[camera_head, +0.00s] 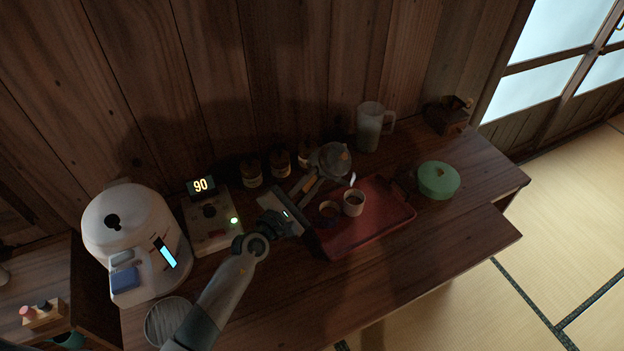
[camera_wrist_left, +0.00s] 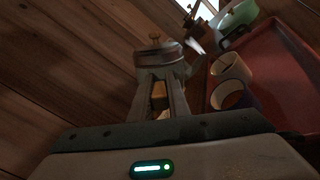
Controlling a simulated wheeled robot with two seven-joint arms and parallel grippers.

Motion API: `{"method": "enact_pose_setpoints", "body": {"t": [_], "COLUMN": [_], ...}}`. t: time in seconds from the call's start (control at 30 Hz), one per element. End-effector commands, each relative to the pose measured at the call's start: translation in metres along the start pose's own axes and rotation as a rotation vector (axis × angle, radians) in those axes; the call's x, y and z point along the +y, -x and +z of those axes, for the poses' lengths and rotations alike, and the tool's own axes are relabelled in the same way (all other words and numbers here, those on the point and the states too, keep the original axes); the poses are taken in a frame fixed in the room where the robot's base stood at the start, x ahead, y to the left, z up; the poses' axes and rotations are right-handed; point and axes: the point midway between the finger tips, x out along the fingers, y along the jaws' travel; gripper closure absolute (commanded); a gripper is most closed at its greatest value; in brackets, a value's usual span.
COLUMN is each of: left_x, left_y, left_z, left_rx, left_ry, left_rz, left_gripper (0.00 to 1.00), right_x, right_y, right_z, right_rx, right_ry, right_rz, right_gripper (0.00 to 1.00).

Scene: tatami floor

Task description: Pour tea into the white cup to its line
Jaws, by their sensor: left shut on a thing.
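My left gripper (camera_head: 308,186) is shut on the side handle of a grey teapot (camera_head: 328,158). In the left wrist view the fingers (camera_wrist_left: 160,98) close around a yellowish handle piece, with the teapot (camera_wrist_left: 158,54) and its knobbed lid beyond. The teapot is held beside the back left of the red tray (camera_head: 372,232); whether it is tilted is unclear. The white cup (camera_head: 354,204) stands on the tray with something brown inside; its level and line are too small to read. It also shows in the left wrist view (camera_wrist_left: 231,66). My right gripper is out of view.
A darker cup (camera_head: 328,213) stands left of the white cup. Several jars (camera_head: 280,163) line the wall. A pitcher (camera_head: 369,128) stands behind, a green round container (camera_head: 438,180) to the right. A kettle (camera_head: 130,235) and a display reading 90 (camera_head: 200,185) are left.

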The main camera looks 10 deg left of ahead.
Motion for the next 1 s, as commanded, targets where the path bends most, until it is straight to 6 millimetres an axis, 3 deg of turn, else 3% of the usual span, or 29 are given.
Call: {"method": "enact_pose_setpoints", "body": {"t": [0.47,0.7,1.0], "left_x": [0.000,-0.003,-0.005], "left_y": [0.000,-0.001,0.000], "left_z": [-0.006,-0.019,-0.022], "left_rx": [-0.001,-0.001,-0.001], "left_ry": [0.089,0.294,0.645], "left_rz": [0.005,0.005,0.004], "left_gripper": [1.00,1.00,1.00], "right_x": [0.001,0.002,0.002], "right_y": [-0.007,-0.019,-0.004], "right_z": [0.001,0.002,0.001], "right_rx": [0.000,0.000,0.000], "right_ry": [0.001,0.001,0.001], "right_rz": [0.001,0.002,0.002], "right_gripper": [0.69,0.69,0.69]}}
